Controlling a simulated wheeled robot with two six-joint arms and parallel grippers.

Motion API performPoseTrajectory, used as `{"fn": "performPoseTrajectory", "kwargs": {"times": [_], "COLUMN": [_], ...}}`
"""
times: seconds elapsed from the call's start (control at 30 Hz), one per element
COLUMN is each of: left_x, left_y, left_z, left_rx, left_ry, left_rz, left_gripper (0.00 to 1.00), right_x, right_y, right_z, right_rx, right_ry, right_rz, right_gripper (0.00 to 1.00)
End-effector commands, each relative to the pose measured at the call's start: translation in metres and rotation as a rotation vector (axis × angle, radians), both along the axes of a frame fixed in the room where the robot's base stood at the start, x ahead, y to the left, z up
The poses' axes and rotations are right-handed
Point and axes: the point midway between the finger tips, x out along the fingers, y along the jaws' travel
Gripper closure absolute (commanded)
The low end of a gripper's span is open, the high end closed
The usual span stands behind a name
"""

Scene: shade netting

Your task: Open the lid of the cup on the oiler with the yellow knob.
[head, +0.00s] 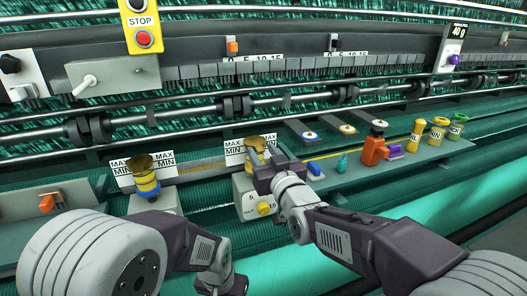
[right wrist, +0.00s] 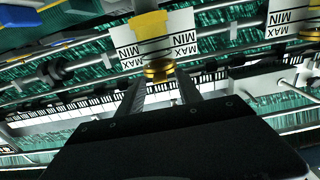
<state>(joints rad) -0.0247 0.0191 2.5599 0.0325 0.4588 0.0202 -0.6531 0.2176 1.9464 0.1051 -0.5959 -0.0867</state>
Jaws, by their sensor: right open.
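The oiler with the yellow knob (head: 263,208) is a pale box with a yellow cup and a brass-coloured lid (head: 258,141) on top, in front of a MAX/MIN card. In the right wrist view the lid (right wrist: 158,70) shows just past my fingertips, below the yellow cup (right wrist: 149,27). My right gripper (head: 264,160) is open at the cup and hides part of it. I cannot tell whether the fingers touch the lid. My left gripper (head: 220,280) is low in the head view; its fingers are not clear.
A second oiler (head: 146,184) with a blue band and brass top stands to the left. A grey rail with switches runs behind.

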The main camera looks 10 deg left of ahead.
Motion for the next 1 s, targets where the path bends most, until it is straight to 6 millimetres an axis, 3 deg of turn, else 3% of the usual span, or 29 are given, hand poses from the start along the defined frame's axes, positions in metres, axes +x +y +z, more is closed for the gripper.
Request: {"fn": "performPoseTrajectory", "kwargs": {"times": [0.13,0.27,0.3,1.0], "left_x": [-0.0001,-0.0001,-0.0001,-0.0001], "left_y": [0.0000,0.0000,0.0000,0.0000], "left_z": [-0.0004,-0.0004,-0.0004,-0.0004], "left_rx": [0.000,0.000,0.000,0.000], "left_ry": [0.000,0.000,0.000,0.000], "left_rz": [0.000,0.000,0.000,0.000], "left_gripper": [0.64,0.64,0.64,0.64], "right_x": [-0.0002,-0.0003,-0.0003,-0.0005], "right_y": [-0.0002,-0.0002,-0.0002,-0.0003], "right_z": [-0.0002,-0.0002,-0.0002,-0.0002], "right_rx": [0.000,0.000,0.000,0.000], "right_ry": [0.000,0.000,0.000,0.000], "right_rz": [0.000,0.000,0.000,0.000], "right_gripper": [0.61,0.97,1.00,1.00]}}
